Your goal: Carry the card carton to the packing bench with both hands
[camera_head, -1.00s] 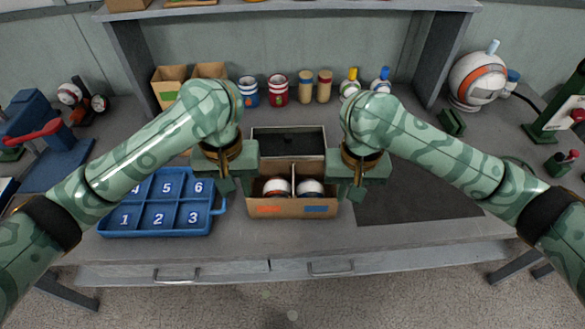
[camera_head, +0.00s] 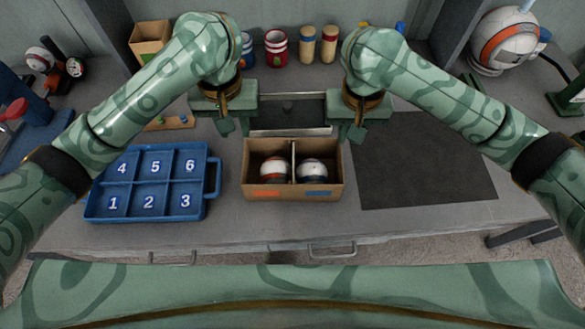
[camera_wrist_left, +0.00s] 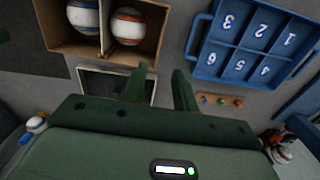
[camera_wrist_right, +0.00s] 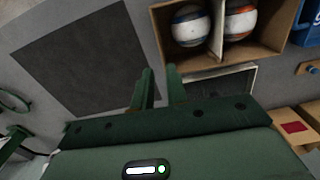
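The card carton (camera_head: 292,192) sits upright on the grey bench. It is open-topped, with a divider and two striped balls (camera_head: 274,168) (camera_head: 313,170) in separate compartments. My left gripper (camera_head: 226,124) is beyond the carton's left back side, apart from it. Its fingers (camera_wrist_left: 160,88) are parted and empty in the left wrist view. My right gripper (camera_head: 355,132) is beyond the right back side, also apart. In the right wrist view its fingers (camera_wrist_right: 162,88) are parted by a narrower gap and hold nothing. I cannot tell which surface is the packing bench.
A blue numbered tray (camera_head: 152,183) lies left of the carton. A dark mat (camera_head: 425,165) lies bare to the right. A dark, light-rimmed panel (camera_head: 290,118) is behind the carton. A large striped ball (camera_head: 508,40) is back right.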

